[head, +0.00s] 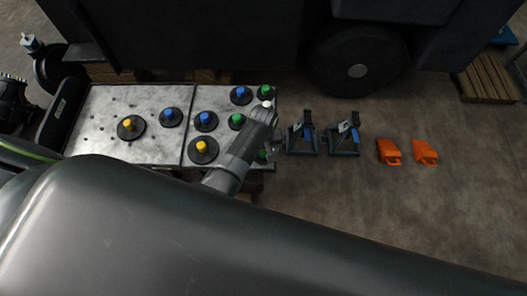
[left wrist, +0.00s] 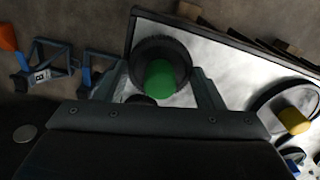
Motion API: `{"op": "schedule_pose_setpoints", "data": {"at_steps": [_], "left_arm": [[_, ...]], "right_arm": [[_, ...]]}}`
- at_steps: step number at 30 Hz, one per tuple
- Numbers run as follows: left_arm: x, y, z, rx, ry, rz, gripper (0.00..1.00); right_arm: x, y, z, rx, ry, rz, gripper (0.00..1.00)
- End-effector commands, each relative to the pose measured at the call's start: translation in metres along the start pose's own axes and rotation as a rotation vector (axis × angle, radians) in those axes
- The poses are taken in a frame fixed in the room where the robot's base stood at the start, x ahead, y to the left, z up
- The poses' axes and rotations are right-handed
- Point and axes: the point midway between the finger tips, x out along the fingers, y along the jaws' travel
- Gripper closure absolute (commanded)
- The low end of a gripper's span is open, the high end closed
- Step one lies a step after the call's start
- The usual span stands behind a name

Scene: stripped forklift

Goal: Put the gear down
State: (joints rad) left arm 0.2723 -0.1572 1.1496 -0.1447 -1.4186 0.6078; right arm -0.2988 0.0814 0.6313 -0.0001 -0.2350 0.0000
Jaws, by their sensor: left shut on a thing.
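My left gripper (left wrist: 160,85) is shut on a dark gear with a green knob (left wrist: 160,76); the knob sits between the two fingers. In the head view my left gripper (head: 268,152) is at the lower right corner of the metal plate (head: 100,145), mostly hidden by my own wrist. A bit of the held gear's green knob shows there (head: 262,155). In the left wrist view the gear is over the corner of the plate (left wrist: 205,60); whether it touches the plate cannot be told. My right gripper is not in view.
Other gears stand on the plate, including a yellow-knobbed one (head: 203,149), a blue-knobbed one (head: 206,121) and a green-knobbed one (head: 237,121). Two dark stands (head: 302,135) and two orange pieces (head: 388,152) are on the floor to the right. The forklift wheel (head: 357,70) is behind.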

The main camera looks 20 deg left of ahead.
Motion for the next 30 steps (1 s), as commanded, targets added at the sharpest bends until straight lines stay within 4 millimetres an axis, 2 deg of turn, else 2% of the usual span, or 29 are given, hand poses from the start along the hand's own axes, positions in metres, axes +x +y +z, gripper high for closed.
{"op": "schedule_pose_setpoints", "data": {"at_steps": [6, 12, 13, 18, 26, 30], "left_arm": [[0.003, 0.001, -0.001, 0.000, 0.002, 0.002, 0.58], [0.006, 0.001, -0.001, 0.001, 0.002, 0.002, 0.58], [0.007, 0.001, -0.001, 0.001, 0.001, 0.001, 0.37], [0.006, 0.000, 0.000, 0.001, 0.001, 0.001, 0.16], [0.006, 0.000, 0.000, 0.001, 0.001, 0.001, 0.16], [-0.004, 0.001, 0.000, 0.000, 0.001, 0.002, 0.16]], "right_arm": [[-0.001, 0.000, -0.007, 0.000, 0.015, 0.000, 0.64], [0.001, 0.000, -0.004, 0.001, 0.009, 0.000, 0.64], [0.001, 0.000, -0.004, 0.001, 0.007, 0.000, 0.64], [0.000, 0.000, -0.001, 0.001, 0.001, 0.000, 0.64], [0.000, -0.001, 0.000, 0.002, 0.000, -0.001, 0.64], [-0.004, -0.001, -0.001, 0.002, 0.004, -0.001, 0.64]]}}
